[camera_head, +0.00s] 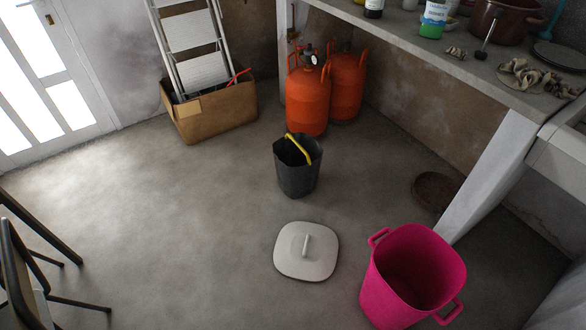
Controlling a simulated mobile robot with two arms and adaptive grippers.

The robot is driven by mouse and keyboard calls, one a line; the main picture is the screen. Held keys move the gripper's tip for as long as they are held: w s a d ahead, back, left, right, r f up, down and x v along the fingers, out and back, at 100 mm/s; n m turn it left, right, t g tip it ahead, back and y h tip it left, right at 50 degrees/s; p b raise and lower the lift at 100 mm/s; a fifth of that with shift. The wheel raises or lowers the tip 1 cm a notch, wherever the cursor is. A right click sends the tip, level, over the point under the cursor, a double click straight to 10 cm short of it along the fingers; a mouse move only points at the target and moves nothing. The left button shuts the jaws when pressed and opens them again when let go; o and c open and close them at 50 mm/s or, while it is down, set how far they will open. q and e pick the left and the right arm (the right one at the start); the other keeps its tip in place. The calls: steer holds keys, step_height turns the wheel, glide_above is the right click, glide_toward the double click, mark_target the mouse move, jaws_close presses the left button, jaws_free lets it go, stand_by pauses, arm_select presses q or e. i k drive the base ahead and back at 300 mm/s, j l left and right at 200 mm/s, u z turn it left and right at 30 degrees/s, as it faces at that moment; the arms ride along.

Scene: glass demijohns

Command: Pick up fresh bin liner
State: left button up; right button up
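I cannot make out a fresh bin liner for certain in the head view. A pink tub (374,287) with two side handles stands on the floor at the lower right; its inside looks empty. A dark grey bucket (297,181) with a yellow handle stands upright near the middle of the floor; its dark inside is hard to read. A pale square lid (291,252) with a bar handle lies flat on the floor between them. Neither of my grippers shows.
Two orange gas cylinders (307,103) stand under the counter (490,81), which bears bottles, a pot and crumpled cloths (527,76). A cardboard box (216,116) holds a stepladder (194,35). A chair (22,265) is at lower left. The left-centre floor is clear.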

mark_target(298, 156)
steer(key=i+j+u, duration=0.25)
steer(key=i+j, duration=0.15)
steer(key=i+j+u, duration=0.3)
steer(key=i, duration=0.2)
steer(key=i+j+u, duration=0.25)
steer(key=i, duration=0.25)
steer(key=i+z, duration=0.25)
steer(key=i, duration=0.2)
steer(key=i+j+z, duration=0.2)
steer(key=i, duration=0.2)
steer(key=i+j+z, duration=0.1)
steer(key=i+z, duration=0.15)
steer(key=i, duration=0.2)
